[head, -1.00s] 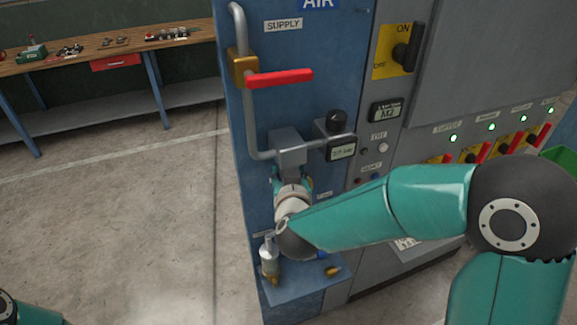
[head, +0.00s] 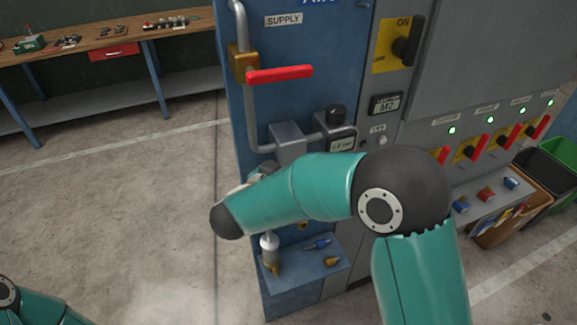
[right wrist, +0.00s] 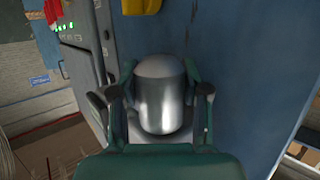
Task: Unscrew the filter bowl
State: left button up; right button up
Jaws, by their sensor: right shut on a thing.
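The filter bowl (right wrist: 162,95) is a smooth silver cylinder in the right wrist view. My right gripper (right wrist: 160,78) is shut on it, with a finger on each side. Whether the bowl has come free of its mount cannot be told. In the head view, the grey filter head (head: 289,137) sits on the pipe of the blue panel, and my right forearm hides the bowl and most of the gripper below it. My left gripper is out of view; only part of that arm shows at the lower left.
A workbench (head: 110,47) stands at the back left. Floor left of the panel is clear.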

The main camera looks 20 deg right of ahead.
jog(key=shift+m+g+h, duration=0.3)
jog(key=shift+m+g, duration=0.1)
jog(key=m+g+h, duration=0.1)
jog(key=m+g, duration=0.1)
jog(key=g, duration=0.1)
jog(key=m+g+h, duration=0.2)
jog(key=m, duration=0.1)
jog(key=shift+g, duration=0.4)
jog(key=o, duration=1.3)
jog(key=shift+c, duration=0.8)
